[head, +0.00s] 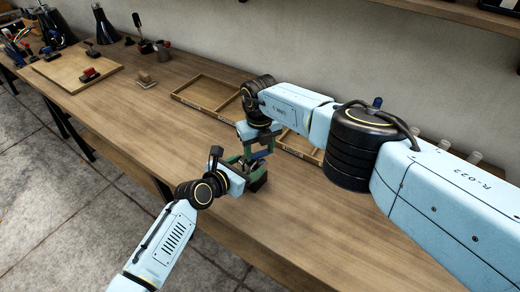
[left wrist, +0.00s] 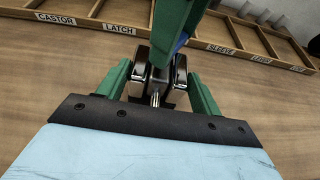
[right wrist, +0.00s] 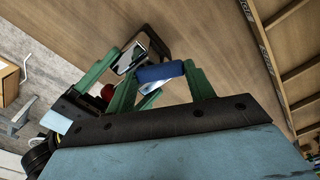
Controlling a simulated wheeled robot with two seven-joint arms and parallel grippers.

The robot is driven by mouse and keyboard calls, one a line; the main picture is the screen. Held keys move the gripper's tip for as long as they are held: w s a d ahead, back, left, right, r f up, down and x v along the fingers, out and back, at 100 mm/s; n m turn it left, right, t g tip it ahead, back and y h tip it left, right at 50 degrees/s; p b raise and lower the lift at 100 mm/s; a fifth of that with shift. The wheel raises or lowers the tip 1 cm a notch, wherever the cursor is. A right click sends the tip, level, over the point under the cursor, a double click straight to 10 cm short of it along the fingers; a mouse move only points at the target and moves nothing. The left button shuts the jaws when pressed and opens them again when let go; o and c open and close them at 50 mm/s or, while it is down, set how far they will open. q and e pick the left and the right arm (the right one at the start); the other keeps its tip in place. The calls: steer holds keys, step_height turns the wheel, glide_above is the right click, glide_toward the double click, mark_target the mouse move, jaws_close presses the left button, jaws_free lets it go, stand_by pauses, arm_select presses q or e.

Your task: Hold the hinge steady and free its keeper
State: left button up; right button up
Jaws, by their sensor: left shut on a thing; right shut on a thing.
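My left gripper (head: 245,176) has its green fingers shut on the hinge (left wrist: 157,78), a dark and shiny metal piece with a pin-like part, held above the bench. The hinge's silver and black end also shows in the right wrist view (right wrist: 143,50). My right gripper (head: 254,153) reaches in from above, its green fingers shut on a short blue cylindrical piece (right wrist: 160,72), which looks like the keeper. The blue piece lies close against the hinge; whether it is still joined to it I cannot tell. The fingers hide much of both parts.
The wooden bench (head: 150,130) is clear around the grippers. Behind them lies a divided wooden tray (left wrist: 135,30) with labelled compartments such as CASTOR and LATCH. A wooden board (head: 75,68) with a red-handled item and several tools stand at the far left.

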mark_target(260, 153)
steer(key=shift+w+n, duration=0.15)
steer(key=shift+n, duration=0.35)
steer(key=o, duration=1)
steer(key=shift+r, duration=0.15)
step_height(260, 153, up, 12)
steer(key=shift+f, duration=0.1)
stand_by(0.3)
